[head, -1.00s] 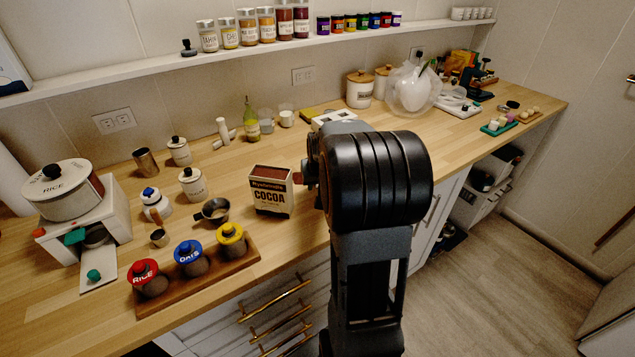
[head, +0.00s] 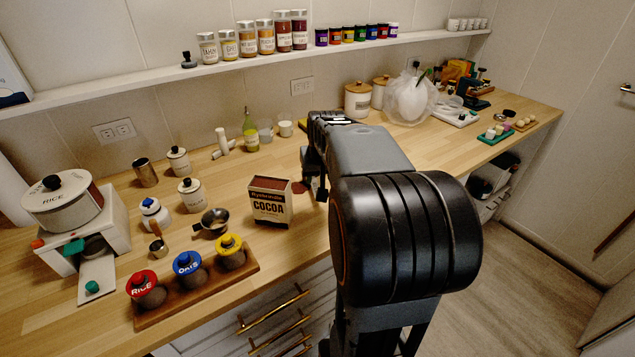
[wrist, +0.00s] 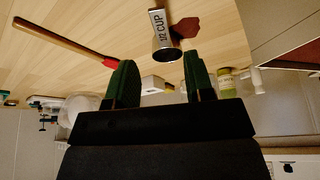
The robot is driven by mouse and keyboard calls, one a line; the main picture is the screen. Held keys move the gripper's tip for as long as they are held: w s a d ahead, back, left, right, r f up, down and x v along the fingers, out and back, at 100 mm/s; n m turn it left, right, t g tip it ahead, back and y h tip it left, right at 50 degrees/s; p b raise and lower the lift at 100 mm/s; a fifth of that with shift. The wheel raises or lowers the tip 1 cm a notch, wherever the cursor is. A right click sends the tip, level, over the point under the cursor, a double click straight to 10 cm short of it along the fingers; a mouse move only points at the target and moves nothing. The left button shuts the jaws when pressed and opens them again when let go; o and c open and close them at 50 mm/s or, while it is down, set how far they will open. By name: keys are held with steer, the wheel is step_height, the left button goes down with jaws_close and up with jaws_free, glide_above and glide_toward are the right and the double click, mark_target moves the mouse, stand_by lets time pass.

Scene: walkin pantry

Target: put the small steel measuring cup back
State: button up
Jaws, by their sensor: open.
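A steel measuring cup marked "1/2 CUP" (wrist: 159,22) lies on the wooden counter in the wrist view, beyond the gap between my fingertips. It is not visible in the head view, where my arm covers part of the counter. My gripper (wrist: 159,64) is open and empty, its green-padded fingers apart from the cup. In the head view my gripper (head: 316,178) is low over the counter, right of the cocoa box. A small steel cup (head: 158,248) with a wooden handle and a larger steel cup (head: 214,220) stand left of that box.
The cocoa box (head: 270,200) stands near the front edge. A rack of lidded jars (head: 195,285) is at front left. A dark red object (wrist: 185,28) lies beside the marked cup, and a red-headed utensil (wrist: 72,40) lies left of it. Bare counter separates them.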

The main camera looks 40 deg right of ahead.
steer(key=shift+v, duration=1.05)
steer(key=s+a+f+n+y+p, duration=0.1)
steer(key=s+a+n, duration=0.1)
steer(key=s+a, duration=0.4)
steer(key=s+a+f+n+y+p, duration=0.1)
steer(key=s+a, duration=0.5)
steer(key=a, duration=0.8)
steer(key=shift+f+n+g+p, duration=0.35)
steer(key=shift+n+p, duration=0.2)
steer(key=shift+n, duration=0.65)
